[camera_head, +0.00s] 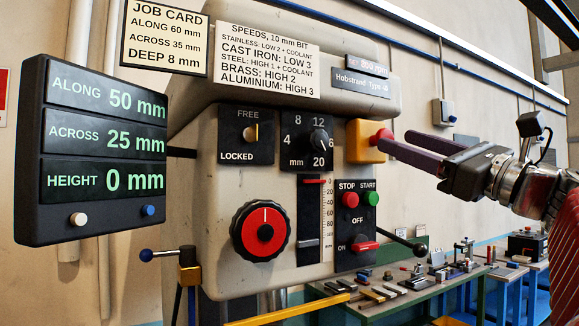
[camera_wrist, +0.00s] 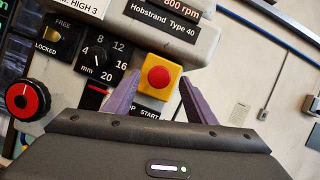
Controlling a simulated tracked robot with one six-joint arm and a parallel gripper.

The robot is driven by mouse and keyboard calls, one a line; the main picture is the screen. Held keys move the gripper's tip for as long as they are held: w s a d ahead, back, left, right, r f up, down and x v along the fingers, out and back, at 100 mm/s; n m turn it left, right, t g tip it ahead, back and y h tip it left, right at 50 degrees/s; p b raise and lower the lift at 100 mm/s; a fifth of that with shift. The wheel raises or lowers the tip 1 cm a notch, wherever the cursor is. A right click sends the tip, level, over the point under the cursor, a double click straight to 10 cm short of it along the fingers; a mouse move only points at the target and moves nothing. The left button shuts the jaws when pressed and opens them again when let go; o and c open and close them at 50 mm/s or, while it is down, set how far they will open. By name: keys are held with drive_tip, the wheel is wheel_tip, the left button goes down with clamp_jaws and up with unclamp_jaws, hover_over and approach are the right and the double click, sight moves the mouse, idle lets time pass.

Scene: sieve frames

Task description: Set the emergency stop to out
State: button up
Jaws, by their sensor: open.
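The emergency stop is a red mushroom button (camera_head: 381,136) on a yellow box (camera_head: 362,150) at the right side of the machine head. In the wrist view the red button (camera_wrist: 159,77) faces me on its yellow box (camera_wrist: 149,91), between and beyond my fingertips. My gripper (camera_head: 395,142) comes from the right with its purple fingers pointing at the button. In the wrist view my gripper (camera_wrist: 158,84) is open and empty, one finger on each side of the button. I cannot tell whether the fingers touch it, or whether the button is in or out.
Below the yellow box are the red STOP (camera_head: 348,199) and green START (camera_head: 370,199) buttons and a red-handled ON/OFF switch (camera_head: 366,246). A dial (camera_head: 318,142) sits to the left. A workbench (camera_head: 400,300) with tools stands behind at lower right.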

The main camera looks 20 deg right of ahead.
drive_tip(key=v, duration=1.1)
drive_tip(key=shift+s, duration=0.25)
drive_tip(key=shift+f, duration=0.1)
